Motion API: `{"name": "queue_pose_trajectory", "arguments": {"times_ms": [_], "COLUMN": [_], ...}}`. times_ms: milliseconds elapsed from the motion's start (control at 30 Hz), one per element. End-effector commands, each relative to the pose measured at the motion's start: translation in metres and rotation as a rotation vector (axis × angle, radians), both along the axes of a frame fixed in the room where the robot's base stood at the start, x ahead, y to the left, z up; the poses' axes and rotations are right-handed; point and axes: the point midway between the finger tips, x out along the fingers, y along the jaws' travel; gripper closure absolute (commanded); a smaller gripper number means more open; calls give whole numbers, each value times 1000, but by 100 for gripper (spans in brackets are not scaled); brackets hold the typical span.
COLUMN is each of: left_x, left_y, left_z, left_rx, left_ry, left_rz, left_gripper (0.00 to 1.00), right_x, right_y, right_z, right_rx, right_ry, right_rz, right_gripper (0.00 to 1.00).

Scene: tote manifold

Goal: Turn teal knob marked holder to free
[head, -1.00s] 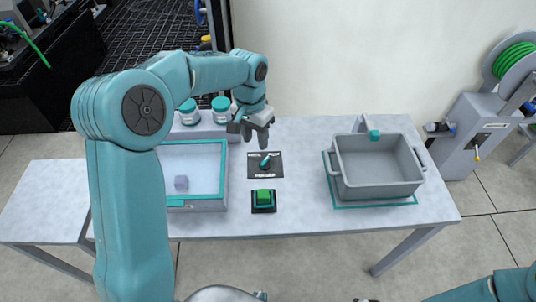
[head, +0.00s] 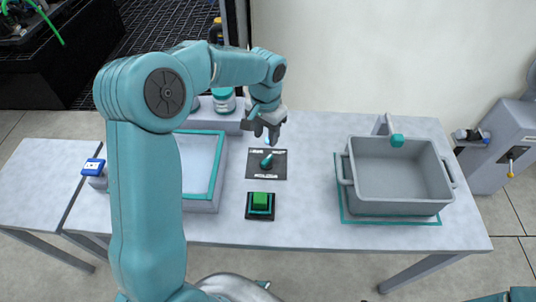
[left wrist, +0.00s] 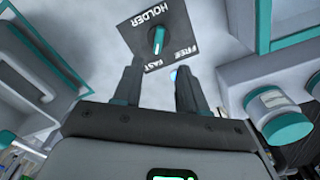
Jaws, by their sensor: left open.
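The teal knob (head: 266,160) sits on a dark square plate (head: 280,172) in the middle of the table. In the left wrist view the knob (left wrist: 158,40) is on the plate (left wrist: 180,22) marked HOLDER, FAST and FREE. My left gripper (head: 266,134) is open and empty, just behind and above the knob. In the left wrist view its two fingers (left wrist: 157,75) reach toward the plate, with the knob beyond the tips. My right gripper is not in view.
A green button (head: 261,201) on a dark base stands in front of the plate. A grey tote (head: 400,212) stands on the right. A teal-rimmed tray (head: 203,206) is on the left, partly behind my arm. White jars with teal lids (head: 224,100) stand at the back.

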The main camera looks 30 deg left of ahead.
Motion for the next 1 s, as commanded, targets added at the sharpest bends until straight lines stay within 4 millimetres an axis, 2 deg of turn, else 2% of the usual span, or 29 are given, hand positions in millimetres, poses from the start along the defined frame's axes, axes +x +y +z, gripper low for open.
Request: {"name": "queue_pose_trajectory", "arguments": {"times_ms": [33,200,400,600,867,900,1000], "left_x": [-1,-1,2,4,5,5,5], "left_y": [-1,-1,-2,-2,-2,-2,-2], "left_z": [-14,-53,-88,-101,-102,-102,-102], "left_rx": [-1,-2,-1,-1,-1,-1,-1], "left_ry": [6,5,3,0,-1,-1,-1], "left_rz": [-1,-1,0,0,1,0,0], "left_gripper": [58,58,58,58,58,72,100], "right_x": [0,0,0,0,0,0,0], "right_y": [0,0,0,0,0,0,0], "right_z": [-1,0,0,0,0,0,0], "right_rx": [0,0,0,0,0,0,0], "right_ry": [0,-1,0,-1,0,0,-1], "right_rz": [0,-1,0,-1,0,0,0], "right_gripper": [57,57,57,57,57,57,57]}}
